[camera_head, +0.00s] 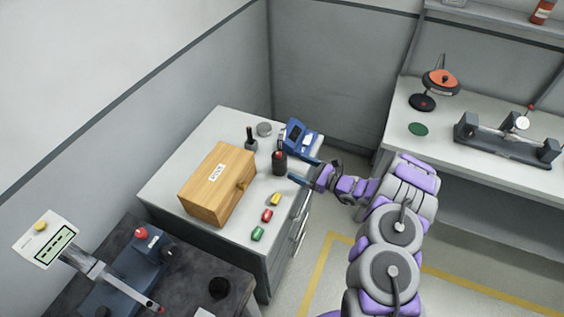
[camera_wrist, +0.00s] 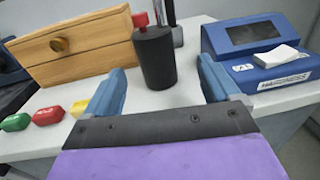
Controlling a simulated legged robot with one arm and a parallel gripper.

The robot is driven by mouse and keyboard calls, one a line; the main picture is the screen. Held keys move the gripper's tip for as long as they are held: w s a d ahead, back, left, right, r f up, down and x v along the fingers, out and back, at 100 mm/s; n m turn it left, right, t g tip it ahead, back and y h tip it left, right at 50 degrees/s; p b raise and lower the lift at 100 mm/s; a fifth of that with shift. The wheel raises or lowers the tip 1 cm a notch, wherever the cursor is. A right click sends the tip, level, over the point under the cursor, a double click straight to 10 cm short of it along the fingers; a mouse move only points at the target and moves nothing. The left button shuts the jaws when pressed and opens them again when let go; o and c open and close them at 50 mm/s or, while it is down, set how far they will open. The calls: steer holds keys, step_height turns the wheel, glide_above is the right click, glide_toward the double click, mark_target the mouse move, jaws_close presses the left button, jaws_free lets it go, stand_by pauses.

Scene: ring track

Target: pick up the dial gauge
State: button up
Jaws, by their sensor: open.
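What looks like the dial gauge (camera_head: 522,122), a small white round dial, sits on the bench fixture (camera_head: 508,140) at the right of the head view. It does not show in the wrist view. My gripper (camera_head: 302,170) is far to its left, at the front edge of the white cabinet top. The gripper is open, with its blue fingers apart and nothing between the tips. A black cylinder with a red top (camera_head: 280,162) stands just beyond the fingers; it also shows between them in the wrist view (camera_wrist: 155,58).
A wooden box (camera_head: 215,190), a blue hardness tester (camera_head: 298,137), a grey disc (camera_head: 264,129) and several coloured blocks (camera_head: 267,215) crowd the cabinet top (camera_head: 170,180). A green disc (camera_head: 418,129) and an orange-topped device (camera_head: 440,84) stand on the right bench (camera_head: 400,145).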

mark_target(275, 159)
steer(key=x, duration=0.5)
steer(key=shift+s+a, duration=0.25)
steer(key=shift+w+a+b, duration=0.3)
steer(key=shift+b, duration=0.1)
steer(key=x, duration=0.4)
steer(key=shift+s+a+r+b, duration=0.1)
steer(key=shift+r+b, duration=0.1)
steer(key=shift+b, duration=0.2)
steer(key=shift+a, duration=0.45)
steer(key=shift+d, duration=0.55)
steer(key=c, duration=0.6)
steer(key=shift+a, duration=0.35)
steer(key=c, duration=0.7)
steer(key=shift+c, duration=0.6)
steer(key=shift+d, duration=0.15)
